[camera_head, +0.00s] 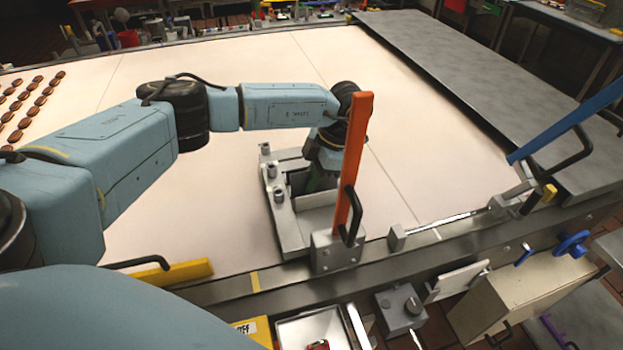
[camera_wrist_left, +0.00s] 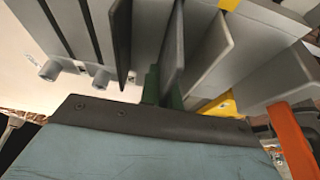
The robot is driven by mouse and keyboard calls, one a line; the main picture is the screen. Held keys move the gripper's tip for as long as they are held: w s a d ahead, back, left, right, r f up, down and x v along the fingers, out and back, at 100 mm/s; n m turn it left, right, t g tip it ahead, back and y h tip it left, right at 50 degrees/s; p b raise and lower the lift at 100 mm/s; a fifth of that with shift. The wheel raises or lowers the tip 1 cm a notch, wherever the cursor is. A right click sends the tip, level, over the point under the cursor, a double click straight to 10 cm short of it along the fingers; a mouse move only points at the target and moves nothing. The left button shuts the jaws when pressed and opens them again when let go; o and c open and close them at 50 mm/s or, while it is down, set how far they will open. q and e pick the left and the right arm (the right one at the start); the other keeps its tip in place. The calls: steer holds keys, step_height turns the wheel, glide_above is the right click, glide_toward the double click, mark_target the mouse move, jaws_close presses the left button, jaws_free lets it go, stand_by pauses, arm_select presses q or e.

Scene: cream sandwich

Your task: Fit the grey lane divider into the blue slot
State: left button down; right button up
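My left gripper (camera_head: 316,182) points down at the grey metal fixture (camera_head: 290,232) at the near edge of the pale belt. In the left wrist view its green fingers (camera_wrist_left: 164,92) are on both sides of a thin grey plate, which looks like the lane divider (camera_wrist_left: 172,48); their contact is partly hidden. The plate stands among other grey plates of the fixture, and a lighter plate (camera_wrist_left: 208,58) is just to its right. I cannot make out a blue slot; the fixture's inside is mostly hidden by my wrist. My right gripper is out of view.
An orange lever (camera_head: 353,160) rises just right of my wrist. A blue lever (camera_head: 568,120) stands at the far right. A yellow bar (camera_head: 172,273) lies along the near rail. Several brown pieces (camera_head: 30,100) are at left. The belt's right half is clear.

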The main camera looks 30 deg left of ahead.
arm_select(q)
steer(key=shift+r+p, duration=1.2)
steer(key=shift+r, duration=0.55)
steer(key=shift+f+b, duration=1.9)
steer(key=shift+f, duration=0.7)
steer(key=c, duration=1.5)
jaws_free()
steer(key=shift+c, duration=0.2)
steer(key=b+v, duration=0.1)
steer(key=v, duration=1.2)
steer(key=shift+w+r, duration=0.1)
steer(key=shift+r, duration=0.15)
steer(key=shift+f, duration=0.1)
